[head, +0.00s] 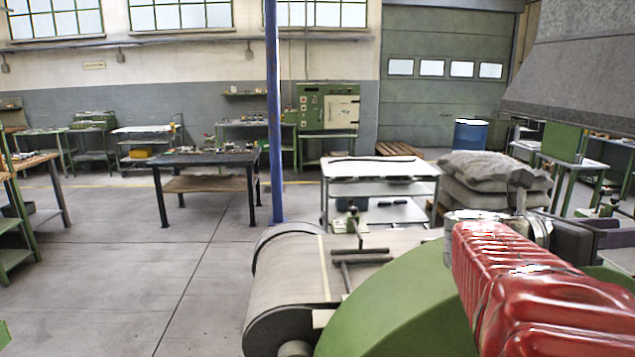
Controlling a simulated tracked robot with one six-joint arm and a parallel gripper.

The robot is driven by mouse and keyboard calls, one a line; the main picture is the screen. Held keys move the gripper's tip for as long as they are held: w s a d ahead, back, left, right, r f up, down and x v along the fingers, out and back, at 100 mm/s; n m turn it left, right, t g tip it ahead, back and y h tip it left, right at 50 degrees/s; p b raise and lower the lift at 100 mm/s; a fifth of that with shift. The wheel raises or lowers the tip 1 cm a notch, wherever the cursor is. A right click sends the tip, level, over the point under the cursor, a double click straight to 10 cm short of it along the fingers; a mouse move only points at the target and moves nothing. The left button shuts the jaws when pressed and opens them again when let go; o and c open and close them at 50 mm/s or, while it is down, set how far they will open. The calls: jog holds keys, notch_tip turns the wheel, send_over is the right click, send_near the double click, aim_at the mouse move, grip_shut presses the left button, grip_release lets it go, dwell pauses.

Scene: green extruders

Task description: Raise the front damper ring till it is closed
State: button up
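I cannot make out a damper ring for certain in the head view. A large grey drum-shaped part (290,285) with a pale band across it lies low in the centre foreground. A bent metal bar with a dark knob (356,232) stands at its right. A green curved cover (410,305) is beside it. My red ribbed arm cover reaches in from the lower right. Metal and black parts show at its far end, but I cannot pick out the fingers of my gripper, or whether they hold anything.
A white-topped trolley (380,168) and stacked grey sacks (490,180) stand behind the foreground machinery. A blue post (273,110) rises left of centre. A dark table (208,160) stands farther left. A grey hood (575,80) hangs at upper right.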

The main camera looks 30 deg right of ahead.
jog(key=shift+x, duration=3.35)
jog(key=shift+a, duration=0.1)
jog(key=shift+c, duration=0.5)
grip_shut()
